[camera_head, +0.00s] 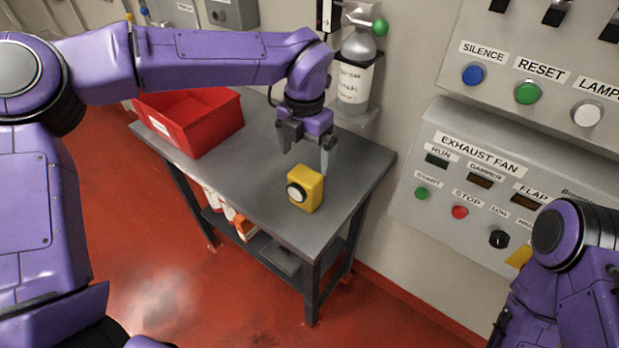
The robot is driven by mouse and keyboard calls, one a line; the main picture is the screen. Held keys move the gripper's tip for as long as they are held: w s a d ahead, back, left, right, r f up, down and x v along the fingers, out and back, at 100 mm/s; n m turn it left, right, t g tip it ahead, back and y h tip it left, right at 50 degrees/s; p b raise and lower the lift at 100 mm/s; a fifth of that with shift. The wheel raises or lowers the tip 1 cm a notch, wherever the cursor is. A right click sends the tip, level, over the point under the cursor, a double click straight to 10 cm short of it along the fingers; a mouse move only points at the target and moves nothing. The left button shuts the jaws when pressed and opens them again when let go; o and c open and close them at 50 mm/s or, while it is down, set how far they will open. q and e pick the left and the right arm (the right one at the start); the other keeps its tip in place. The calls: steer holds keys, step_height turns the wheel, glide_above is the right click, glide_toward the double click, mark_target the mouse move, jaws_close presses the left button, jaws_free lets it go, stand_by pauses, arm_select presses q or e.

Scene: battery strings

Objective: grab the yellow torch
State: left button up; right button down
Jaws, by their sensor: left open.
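The yellow torch (309,186) is a small boxy lamp with a round black-and-white lens facing left and toward me. It stands on the grey table (262,187) near its front right corner. My left gripper (306,160) points down just above and behind the torch, with its fingers apart. One finger is to the upper left of the torch and the other is near its upper right. I see nothing between the fingers, and I cannot tell whether either finger touches the torch. My right arm shows at the lower right, but its gripper is out of view.
A red bin (195,124) stands on the table's left part. A clear labelled bottle (352,84) with a green knob is on the wall behind the table. A control panel (481,205) with buttons is to the right. Items lie on the lower shelf.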

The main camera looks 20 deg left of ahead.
mark_target(305, 174)
arm_select(q)
step_height(305, 174, down, 8)
steer(key=shift+s+r+p, duration=0.1)
steer(key=shift+s+p, duration=0.05)
steer(key=shift+p, duration=0.9)
steer(key=shift+s+f, duration=0.1)
steer(key=shift+f, duration=0.15)
steer(key=c, duration=1.2)
steer(key=shift+c, duration=0.2)
steer(key=shift+r, duration=0.1)
